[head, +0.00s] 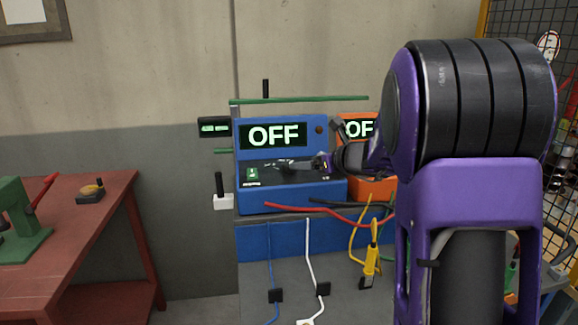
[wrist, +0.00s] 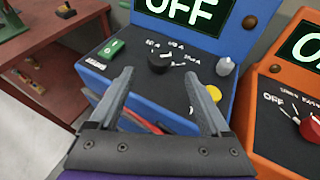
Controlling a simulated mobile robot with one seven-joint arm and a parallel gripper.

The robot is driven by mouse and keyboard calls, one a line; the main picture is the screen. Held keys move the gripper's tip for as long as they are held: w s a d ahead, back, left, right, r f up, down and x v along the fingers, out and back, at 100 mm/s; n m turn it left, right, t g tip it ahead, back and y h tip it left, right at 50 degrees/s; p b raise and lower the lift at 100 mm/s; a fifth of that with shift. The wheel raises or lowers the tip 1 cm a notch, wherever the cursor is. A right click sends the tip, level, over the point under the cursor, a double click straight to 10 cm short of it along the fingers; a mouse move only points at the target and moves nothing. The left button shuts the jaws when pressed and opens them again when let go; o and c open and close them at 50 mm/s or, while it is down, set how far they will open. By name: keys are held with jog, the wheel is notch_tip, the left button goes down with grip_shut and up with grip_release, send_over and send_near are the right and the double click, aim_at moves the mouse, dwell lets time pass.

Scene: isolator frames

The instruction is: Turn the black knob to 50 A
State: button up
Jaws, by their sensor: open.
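The black knob (wrist: 159,63) is on the dark sloped panel of the blue unit (wrist: 230,42), among small white scale labels. The labels are too blurred to read surely, and I cannot tell the knob's exact setting. The unit's display (head: 273,135) reads OFF; it also shows in the wrist view (wrist: 188,12). My gripper (wrist: 159,76) is open and empty. Its two fingers point at the panel, and the knob appears between and just beyond their tips, with no visible contact. In the head view my gripper (head: 305,163) is in front of the panel and hides the knob.
A green switch (wrist: 112,48), a grey knob (wrist: 225,66) and a yellow button (wrist: 214,94) share the panel. An orange unit (wrist: 262,105) with a red knob (wrist: 311,126) stands at right. Red and black cables (head: 320,208) hang in front. A red table (head: 75,215) is at left.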

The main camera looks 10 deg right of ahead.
jog(key=x, duration=0.9)
jog(key=shift+w+f, duration=0.15)
jog(key=shift+w, duration=0.2)
jog(key=shift+c, duration=0.3)
grip_shut()
